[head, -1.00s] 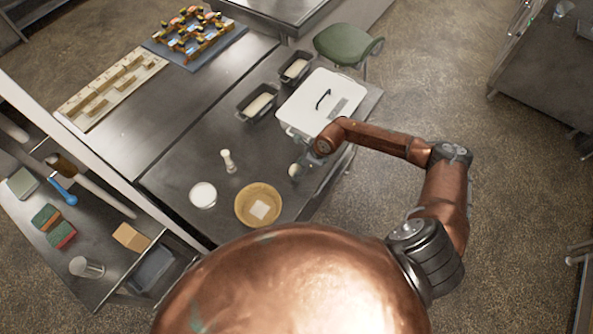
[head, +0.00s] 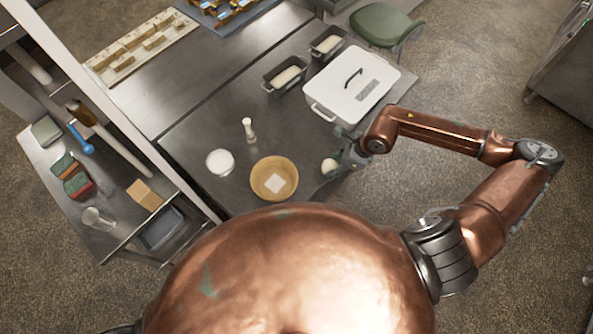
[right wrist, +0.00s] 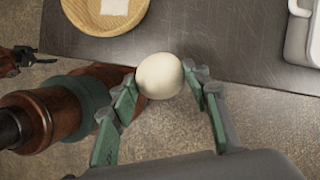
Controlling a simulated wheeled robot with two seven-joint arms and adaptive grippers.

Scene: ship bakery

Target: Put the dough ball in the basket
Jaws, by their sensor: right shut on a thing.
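The dough ball (head: 329,165) is pale, smooth and round. My right gripper (head: 336,163) is shut on it and holds it by the table's right edge, to the right of the basket. In the right wrist view the dough ball (right wrist: 160,75) sits between the green-padded fingertips of the gripper (right wrist: 162,80). The basket (head: 258,190) is round, shallow and tan, with a white square piece inside. Part of the basket also shows at the top left of the right wrist view (right wrist: 85,22), apart from the ball.
A white bowl (head: 220,162) and a small upright white shaker (head: 248,130) stand left of the basket. A white lidded box (head: 345,95) and two dark loaf tins (head: 284,77) stand farther back. A green stool (head: 385,22) is beyond.

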